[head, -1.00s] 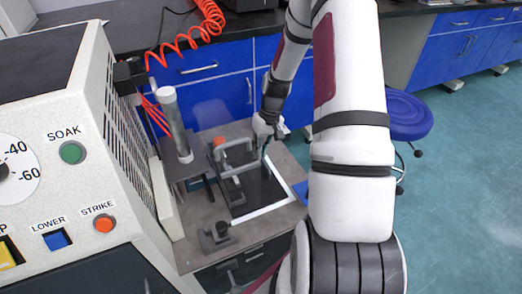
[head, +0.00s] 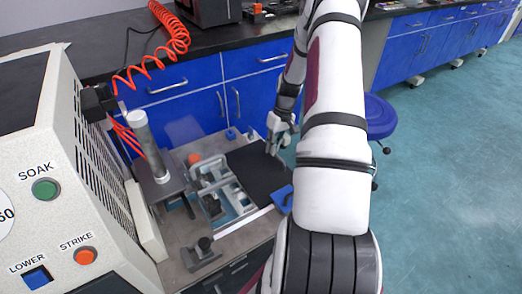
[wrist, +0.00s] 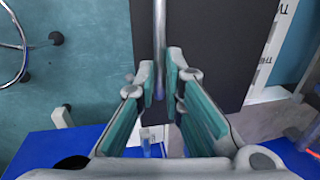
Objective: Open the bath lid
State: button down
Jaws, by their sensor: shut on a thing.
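The bath lid (head: 258,170) is a flat black panel lying over the right part of the bath (head: 245,221), which has a white rim. The bath's left part is uncovered, and pale and metal parts show inside. My gripper (head: 271,150) is at the lid's far right side. In the wrist view my gripper (wrist: 161,85) is shut on an upright metal bar, the lid handle (wrist: 159,35), which runs along the dark lid (wrist: 212,45).
The control panel (head: 60,190) stands at the left, with a metal cylinder (head: 149,145) beside the bath. A blue stool (head: 380,115) stands right of my arm.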

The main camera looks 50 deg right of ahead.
jog(key=shift+s+d, duration=0.25)
jog(key=shift+d, duration=0.45)
jog(key=c, duration=1.7)
grip_release()
jog(key=r, duration=0.4)
jog(key=d+r, duration=0.1)
jog(key=r, duration=0.3)
jog(key=d+r, duration=0.1)
jog(key=r, duration=0.2)
jog(key=shift+s+d+r, duration=0.1)
jog(key=shift+s+r, duration=0.2)
jog(key=shift+r, duration=0.1)
